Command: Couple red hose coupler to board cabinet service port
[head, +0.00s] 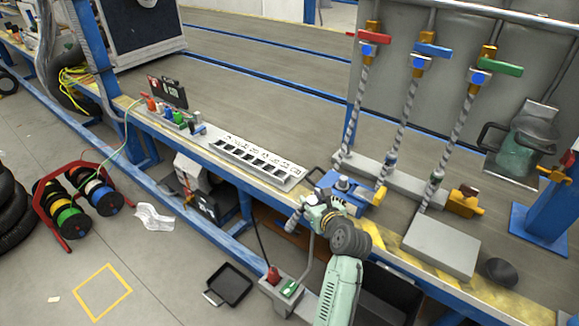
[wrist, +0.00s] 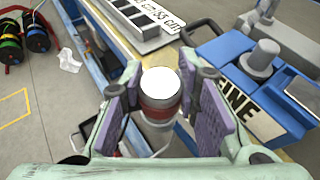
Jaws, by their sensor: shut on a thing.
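My gripper (head: 322,212) is at the bench's front edge, left of the blue machine. In the wrist view its two purple-padded fingers (wrist: 162,100) are shut on the red hose coupler (wrist: 160,112), a grey cylinder with a red band and a white round end facing the camera. In the head view the coupler is mostly hidden by my gripper. A short piece of braided hose (head: 294,221) shows just left of my gripper. I cannot tell which fitting is the board cabinet service port.
The blue machine (head: 360,193) stands close right of my gripper. A slotted white strip (head: 258,160) lies on the bench to the left. Braided hoses (head: 405,120) hang from red, blue and green valves behind. A grey box with red and green parts (head: 283,290) stands below.

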